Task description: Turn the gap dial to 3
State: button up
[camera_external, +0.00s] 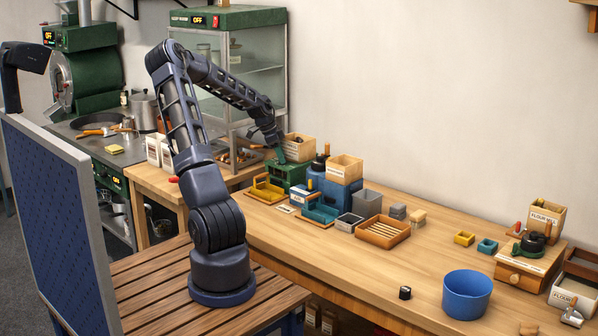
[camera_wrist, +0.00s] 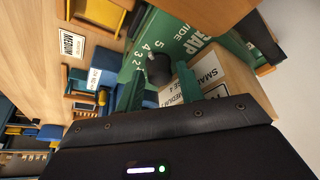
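The green machine (camera_external: 287,178) stands at the back left of the wooden table. In the wrist view its green face (camera_wrist: 195,32) carries the words GAP and WIDE and a row of numbers that includes 5, 4, 3 and 2. The gap dial (camera_wrist: 158,70) is a dark round knob beside those numbers; I cannot make out its pointer or setting. My gripper (camera_external: 279,150) is over the machine. In the wrist view my gripper (camera_wrist: 164,92) is open, its two green fingers apart with the knob between and just beyond their tips. I cannot tell whether they touch it.
A wooden hopper box (camera_external: 299,147) rises close to my gripper. A blue machine (camera_external: 335,190) stands right beside the green one. A yellow tray (camera_external: 268,189) lies in front. The glass-sided cabinet (camera_external: 240,80) is behind my forearm. The table's middle is mostly clear.

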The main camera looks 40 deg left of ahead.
jog(key=c, duration=0.7)
jog(key=shift+n, duration=0.3)
jog(key=shift+s+d+n+t+y, duration=0.1)
jog(key=shift+n+t+y, duration=0.3)
jog(key=shift+n, duration=0.85)
jog(key=shift+d+n+t+y, duration=0.15)
jog(key=shift+n+y, duration=0.35)
jog(key=shift+n, duration=0.75)
jog(key=shift+a, duration=0.15)
jog(key=o, duration=0.7)
